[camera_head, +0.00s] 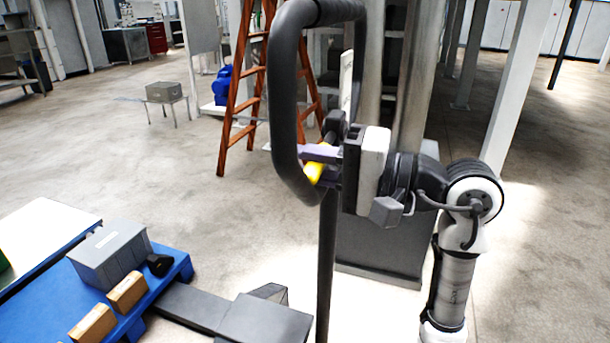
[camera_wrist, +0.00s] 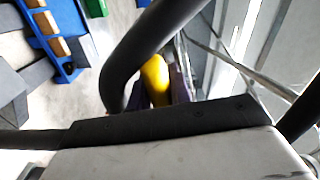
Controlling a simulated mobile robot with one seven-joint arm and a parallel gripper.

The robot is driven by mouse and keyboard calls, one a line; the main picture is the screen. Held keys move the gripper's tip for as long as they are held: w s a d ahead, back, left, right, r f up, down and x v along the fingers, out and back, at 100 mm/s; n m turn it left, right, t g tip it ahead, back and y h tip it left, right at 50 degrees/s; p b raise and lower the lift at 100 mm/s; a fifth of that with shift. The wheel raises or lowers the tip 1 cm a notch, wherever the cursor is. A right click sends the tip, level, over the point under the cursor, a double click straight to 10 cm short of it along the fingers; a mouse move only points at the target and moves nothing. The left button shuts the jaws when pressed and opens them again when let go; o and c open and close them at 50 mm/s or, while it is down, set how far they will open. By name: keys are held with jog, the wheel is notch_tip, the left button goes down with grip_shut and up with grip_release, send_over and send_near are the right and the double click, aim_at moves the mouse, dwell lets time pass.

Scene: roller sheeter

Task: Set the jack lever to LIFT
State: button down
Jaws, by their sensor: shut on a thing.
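The jack's dark loop handle (camera_head: 284,85) stands upright in the middle of the head view, on a dark shaft (camera_head: 326,270). A yellow lever (camera_head: 315,168) sits inside the lower part of the loop. My gripper (camera_head: 322,164) reaches in from the right and is shut on the yellow lever. In the wrist view the yellow lever (camera_wrist: 155,78) shows between the fingers, close beside the curved handle bar (camera_wrist: 125,65). The fingers hide part of the lever, and no LIFT marking can be read.
A grey column base (camera_head: 380,245) stands close behind the handle. A wooden stepladder (camera_head: 240,100) is farther back. The left middle floor is open.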

jog(key=shift+f, duration=0.1)
jog(key=c, duration=1.3)
grip_release()
jog(key=shift+f, duration=0.1)
